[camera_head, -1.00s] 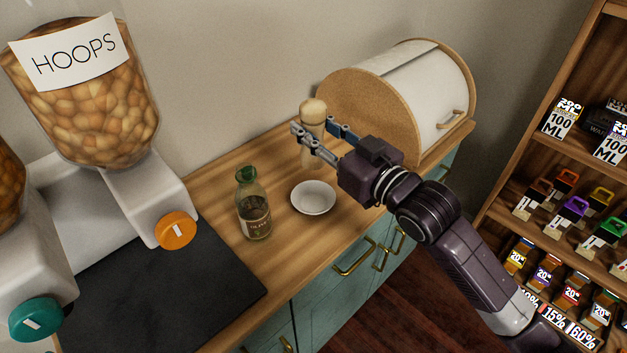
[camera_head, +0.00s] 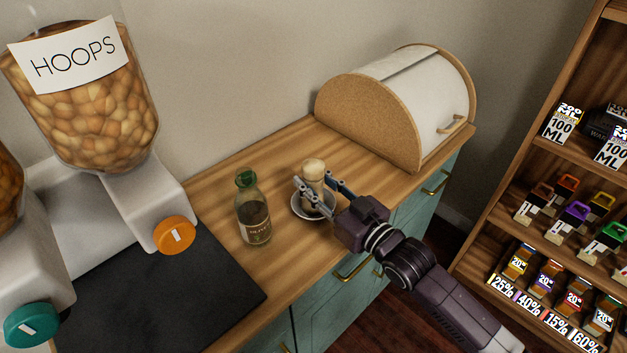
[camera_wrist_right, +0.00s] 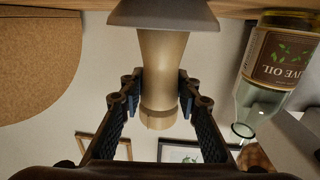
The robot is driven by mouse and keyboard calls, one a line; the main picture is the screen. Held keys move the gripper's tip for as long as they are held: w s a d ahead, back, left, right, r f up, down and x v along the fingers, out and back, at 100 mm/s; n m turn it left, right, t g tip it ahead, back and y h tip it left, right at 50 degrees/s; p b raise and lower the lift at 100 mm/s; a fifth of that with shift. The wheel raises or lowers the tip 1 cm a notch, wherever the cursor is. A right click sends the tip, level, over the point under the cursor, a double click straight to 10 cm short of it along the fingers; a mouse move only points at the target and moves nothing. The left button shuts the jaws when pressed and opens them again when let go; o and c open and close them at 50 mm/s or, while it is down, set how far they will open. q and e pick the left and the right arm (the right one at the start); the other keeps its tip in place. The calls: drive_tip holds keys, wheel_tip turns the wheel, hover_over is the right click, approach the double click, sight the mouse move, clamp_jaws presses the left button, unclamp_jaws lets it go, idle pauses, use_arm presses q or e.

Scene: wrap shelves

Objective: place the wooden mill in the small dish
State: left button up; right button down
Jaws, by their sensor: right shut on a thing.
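The pale wooden mill (camera_head: 314,173) is upright, with its lower end over or in the small white dish (camera_head: 300,209) on the wooden counter. My right gripper (camera_head: 322,190) is shut on the mill's body. In the right wrist view the fingers (camera_wrist_right: 158,95) grip the mill (camera_wrist_right: 165,60) from both sides, and the picture is upside down. There the dish (camera_wrist_right: 165,14) hides the mill's base, so I cannot tell if the base rests on its bottom. My left gripper is not in view.
A green-capped olive oil bottle (camera_head: 253,215) stands just left of the dish. It also shows in the right wrist view (camera_wrist_right: 275,65). A bread bin (camera_head: 375,115) stands behind on the right. Cereal dispensers (camera_head: 95,100) and a dark mat (camera_head: 165,290) are left.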

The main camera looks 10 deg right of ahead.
drive_tip(key=shift+f, duration=0.1)
drive_tip(key=c, duration=1.4)
unclamp_jaws()
drive_tip(key=shift+c, duration=0.2)
drive_tip(key=shift+s+d, duration=0.1)
drive_tip(key=shift+s, duration=0.05)
drive_tip(key=b+v, duration=0.1)
drive_tip(key=v, duration=0.8)
drive_tip(key=shift+s+d, duration=0.25)
drive_tip(key=shift+s, duration=0.1)
drive_tip(key=shift+v, duration=0.9)
